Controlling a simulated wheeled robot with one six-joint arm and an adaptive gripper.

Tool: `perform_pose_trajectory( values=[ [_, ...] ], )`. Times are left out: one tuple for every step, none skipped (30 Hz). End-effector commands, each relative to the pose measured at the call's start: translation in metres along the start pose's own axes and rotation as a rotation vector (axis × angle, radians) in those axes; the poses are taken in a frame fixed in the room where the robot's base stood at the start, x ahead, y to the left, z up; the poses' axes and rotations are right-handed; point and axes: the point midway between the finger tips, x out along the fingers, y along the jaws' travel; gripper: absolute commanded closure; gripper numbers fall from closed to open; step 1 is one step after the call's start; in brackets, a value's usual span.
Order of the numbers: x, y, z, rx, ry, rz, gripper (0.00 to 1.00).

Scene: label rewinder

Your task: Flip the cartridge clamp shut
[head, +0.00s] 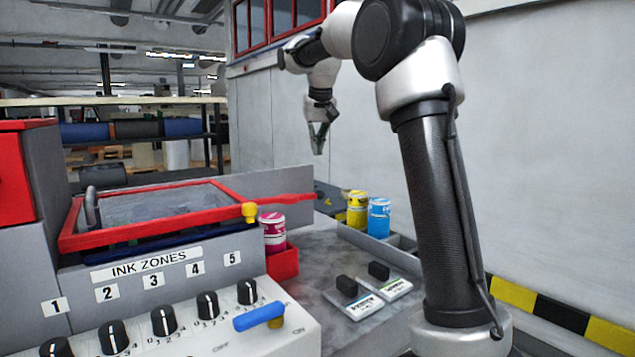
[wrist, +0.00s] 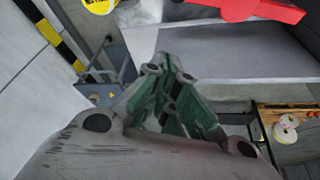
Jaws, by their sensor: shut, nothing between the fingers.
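A red lever-like bar (head: 288,197), which may be the cartridge clamp, sticks out level to the right from the red-framed ink unit (head: 150,238), beside a yellow knob (head: 250,212). A red part also shows at the top of the wrist view (wrist: 262,10). A magenta cartridge (head: 273,232) stands upright in a red holder (head: 284,265) below the bar. My gripper (head: 318,148) hangs above and beyond the bar, apart from it, fingers down. In the wrist view my gripper (wrist: 172,62) is shut and empty.
Yellow (head: 357,208) and blue (head: 379,218) cartridges stand in a grey tray at the right. A panel with several black knobs and a blue-handled switch (head: 258,317) is in front. Two small labelled blocks lie on the grey top. A wall rises behind.

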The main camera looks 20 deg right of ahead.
Motion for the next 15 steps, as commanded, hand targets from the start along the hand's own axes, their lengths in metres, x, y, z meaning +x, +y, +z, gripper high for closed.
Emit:
perform_pose_trajectory(
  values=[
    [0.003,0.0,0.004,0.012,-0.014,0.003,1.0],
    [0.003,0.001,0.004,0.016,-0.015,0.003,1.0],
    [0.003,0.0,0.004,0.02,-0.014,0.003,1.0],
    [0.003,0.0,0.004,0.02,-0.014,0.003,1.0],
    [0.003,0.0,0.004,0.02,-0.014,0.003,1.0],
    [0.003,0.0,0.004,0.02,-0.014,0.003,1.0],
    [0.003,0.0,0.004,0.02,-0.014,0.003,1.0],
    [0.003,0.0,0.004,0.019,-0.014,0.002,1.0],
    [0.003,0.0,0.004,0.019,-0.014,0.002,1.0],
    [0.003,0.0,0.004,0.019,-0.014,0.002,1.0],
    [0.004,0.0,0.004,0.019,-0.014,0.002,1.0],
    [0.005,0.0,0.004,0.019,-0.015,0.003,1.0],
    [0.007,0.0,0.004,0.019,-0.015,0.003,1.0],
    [0.01,0.0,0.004,0.019,-0.015,0.003,1.0],
    [0.014,0.0,0.004,0.019,-0.016,0.003,1.0]
  ],
)
